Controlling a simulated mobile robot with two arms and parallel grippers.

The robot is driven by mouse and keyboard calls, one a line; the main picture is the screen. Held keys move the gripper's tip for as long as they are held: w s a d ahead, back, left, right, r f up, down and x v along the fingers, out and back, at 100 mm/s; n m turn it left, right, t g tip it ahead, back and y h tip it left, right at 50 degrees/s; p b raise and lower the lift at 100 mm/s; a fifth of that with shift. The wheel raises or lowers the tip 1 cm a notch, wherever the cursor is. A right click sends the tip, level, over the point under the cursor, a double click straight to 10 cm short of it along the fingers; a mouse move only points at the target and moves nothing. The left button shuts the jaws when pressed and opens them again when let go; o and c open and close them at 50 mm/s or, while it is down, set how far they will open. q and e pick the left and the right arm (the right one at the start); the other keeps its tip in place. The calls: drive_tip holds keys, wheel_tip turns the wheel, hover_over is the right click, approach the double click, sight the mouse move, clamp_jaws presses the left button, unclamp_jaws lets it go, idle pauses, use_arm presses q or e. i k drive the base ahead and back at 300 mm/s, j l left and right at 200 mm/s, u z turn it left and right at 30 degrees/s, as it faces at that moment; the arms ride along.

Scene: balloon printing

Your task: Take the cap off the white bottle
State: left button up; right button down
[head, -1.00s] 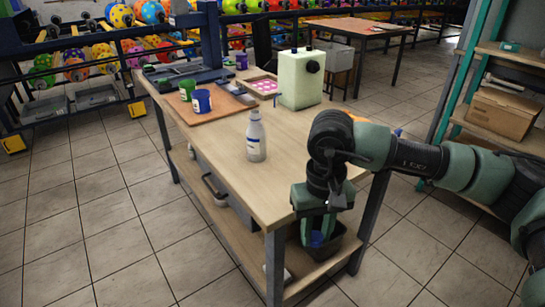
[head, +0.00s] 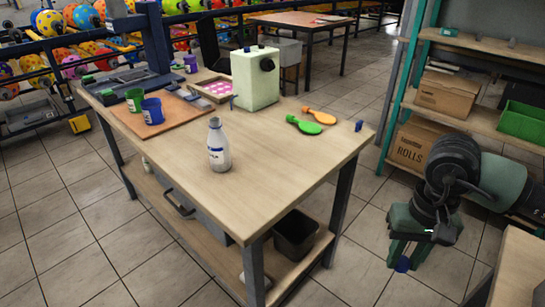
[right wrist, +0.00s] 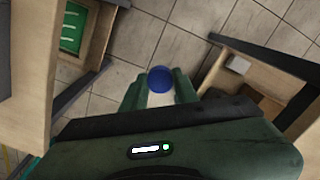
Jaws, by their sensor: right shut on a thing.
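The white bottle (head: 219,148) stands upright on the wooden table, with a blue label and a pale narrow top. No blue cap shows on its neck. My right gripper (head: 403,262) is off the table's right side, low over the floor and pointing down. It is shut on a small round blue cap (right wrist: 160,79), seen between its fingers in the right wrist view. The cap also shows as a blue bit at the fingertips in the head view (head: 403,265). My left gripper is out of view.
On the table (head: 270,165) are a pale green box (head: 255,78), green and orange paddles (head: 305,125), a green cup (head: 134,99) and a blue cup (head: 152,110). A dark bin (head: 295,234) sits on the lower shelf. A shelf with cardboard boxes (head: 420,145) stands at right.

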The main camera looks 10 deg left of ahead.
sight(217, 141)
drive_tip(key=i+j+z, duration=0.1)
drive_tip(key=j+z, duration=0.15)
drive_tip(key=j, duration=0.6)
drive_tip(key=j+z, duration=0.3)
drive_tip(key=j, duration=0.6)
